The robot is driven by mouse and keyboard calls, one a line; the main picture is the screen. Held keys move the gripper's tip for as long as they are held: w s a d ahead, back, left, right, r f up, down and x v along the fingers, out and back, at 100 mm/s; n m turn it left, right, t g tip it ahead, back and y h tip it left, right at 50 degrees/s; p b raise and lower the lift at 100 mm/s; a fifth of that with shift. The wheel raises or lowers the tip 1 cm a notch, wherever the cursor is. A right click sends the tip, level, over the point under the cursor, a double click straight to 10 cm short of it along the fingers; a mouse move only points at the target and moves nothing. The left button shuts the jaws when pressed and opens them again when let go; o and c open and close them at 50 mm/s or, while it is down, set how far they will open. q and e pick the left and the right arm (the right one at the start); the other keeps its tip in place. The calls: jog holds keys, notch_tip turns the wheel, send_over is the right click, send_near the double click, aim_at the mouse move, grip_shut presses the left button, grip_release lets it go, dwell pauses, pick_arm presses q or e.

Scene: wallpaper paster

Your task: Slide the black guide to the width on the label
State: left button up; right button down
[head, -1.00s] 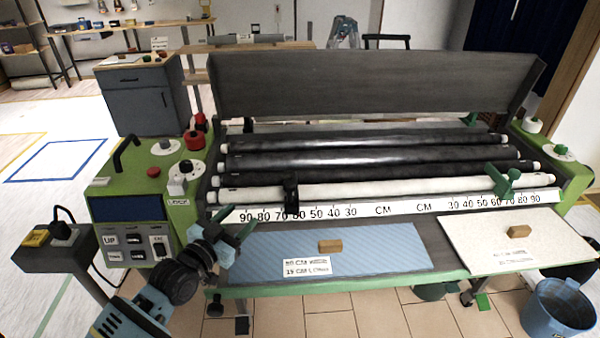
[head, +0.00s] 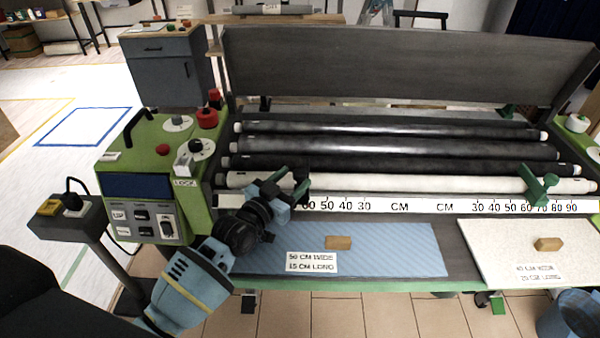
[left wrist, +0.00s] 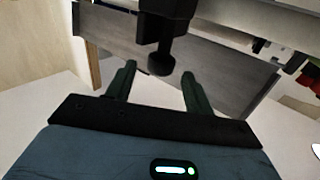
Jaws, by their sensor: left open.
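The black guide (left wrist: 163,58) shows in the left wrist view, its rounded knob between my fingertips. In the head view my left gripper mostly hides it, so its exact scale mark cannot be read. My left gripper (head: 288,184) is open at the left part of the white scale (head: 412,206); in the left wrist view its two dark green fingers (left wrist: 158,78) stand on either side of the knob, with gaps visible. A label (head: 312,262) reading 50 CM WIDE, 15 CM LONG lies on the blue patterned sheet (head: 400,245). My right gripper is not in view.
A green guide (head: 540,188) stands on the right half of the scale. Black and white rollers (head: 400,166) lie behind it. A wooden block (head: 339,242) rests on the blue sheet. A white sheet (head: 500,240) lies at right. The control panel (head: 145,205) stands left.

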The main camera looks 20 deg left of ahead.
aim_at(296, 177)
pick_arm(q)
jog(key=shift+x, duration=1.8)
jog(key=shift+c, duration=0.4)
grip_shut()
